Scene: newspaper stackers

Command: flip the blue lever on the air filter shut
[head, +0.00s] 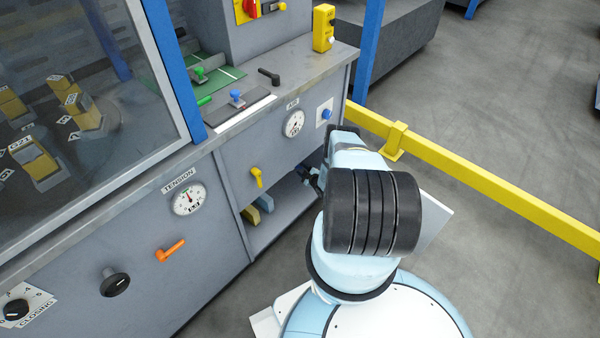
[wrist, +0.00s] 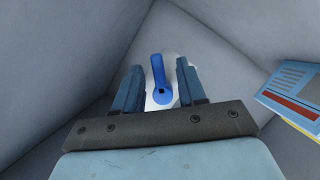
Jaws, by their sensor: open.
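The blue lever (wrist: 158,75) shows in the wrist view, its handle pointing up in the picture from a round hub with a dark square centre. It sits on a whitish part (wrist: 178,66), which seems to be the air filter, in a grey recess. My gripper (wrist: 160,70) is open, with one finger on each side of the lever. Clear gaps show between lever and fingers. In the head view my gripper (head: 313,180) reaches into the open compartment under the counter. The blue lever and filter are hidden in that view.
The compartment's grey walls (wrist: 60,70) stand close on both sides. A blue box with a red stripe (wrist: 290,90) lies to the right in the wrist view. A yellow lever (head: 257,177) and AIR gauge (head: 293,123) are on the front panel. A yellow rail (head: 480,180) runs at right.

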